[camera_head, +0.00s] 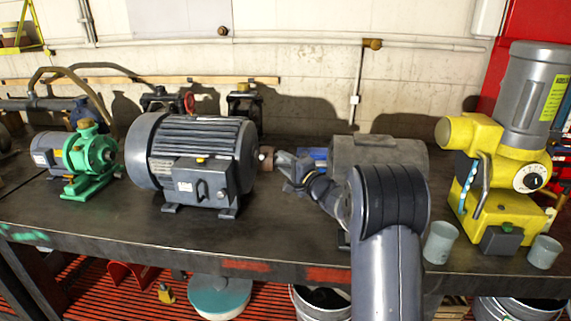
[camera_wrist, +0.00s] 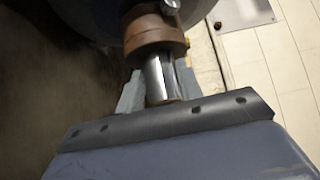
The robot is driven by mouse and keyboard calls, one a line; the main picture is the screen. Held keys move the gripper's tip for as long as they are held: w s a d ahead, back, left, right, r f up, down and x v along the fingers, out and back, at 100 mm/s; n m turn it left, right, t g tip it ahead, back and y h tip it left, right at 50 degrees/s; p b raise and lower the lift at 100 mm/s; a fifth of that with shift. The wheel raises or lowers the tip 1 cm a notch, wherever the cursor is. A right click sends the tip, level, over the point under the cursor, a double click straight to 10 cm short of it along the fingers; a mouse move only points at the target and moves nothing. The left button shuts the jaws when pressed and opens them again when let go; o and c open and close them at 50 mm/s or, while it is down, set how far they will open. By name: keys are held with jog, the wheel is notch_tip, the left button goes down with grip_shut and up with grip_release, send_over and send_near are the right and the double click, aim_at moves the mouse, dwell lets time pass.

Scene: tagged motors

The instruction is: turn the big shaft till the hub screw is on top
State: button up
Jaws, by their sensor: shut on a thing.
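The big grey motor (camera_head: 205,150) stands on the bench, its shaft end facing right. A brown hub (camera_head: 266,158) sits on the shaft close to the motor; the hub also shows in the wrist view (camera_wrist: 153,37). The bright bare shaft (camera_wrist: 158,78) sticks out of the hub. A shiny hub screw (camera_wrist: 171,5) shows at the hub's upper right in the wrist view, partly cut off by the frame edge. My gripper (camera_wrist: 160,88) is shut on the shaft, one finger on each side. In the head view my gripper (camera_head: 283,160) is small beside the hub.
A small green pump (camera_head: 92,158) stands left of the motor. A grey motor body (camera_head: 378,155) lies behind my arm. A yellow machine (camera_head: 490,150) and grey cups (camera_head: 440,243) are at the right. The bench top (camera_head: 120,225) is clear in front of the big motor.

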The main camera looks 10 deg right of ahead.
jog(key=shift+r+m+g+p, duration=0.15)
jog(key=shift+m+g+p, duration=0.2)
jog(key=shift+p, duration=0.25)
jog(key=shift+c, duration=0.3)
jog(key=shift+r+m+g+h+p, duration=0.25)
jog(key=shift+m+g+h+p, duration=0.35)
jog(key=shift+p, duration=0.6)
jog(key=m+g+p, duration=0.1)
jog(key=p, duration=0.1)
jog(key=m+g+p, duration=0.1)
jog(key=p, duration=0.2)
jog(key=shift+r+p, duration=0.3)
jog(key=g+p, duration=0.1)
jog(key=p, duration=0.3)
jog(key=m+g+p, duration=0.1)
jog(key=p, duration=0.2)
jog(key=shift+w+d+r+m+g+p, duration=0.15)
jog(key=shift+w+m+g+p, duration=0.1)
jog(key=shift+g+p, duration=0.15)
jog(key=m+g+p, duration=0.1)
jog(key=p, duration=0.1)
jog(key=shift+p, duration=0.35)
jog(key=shift+f+g+p, duration=0.2)
jog(key=shift+g+p, duration=0.1)
jog(key=shift+g, duration=0.05)
jog(key=o, duration=1)
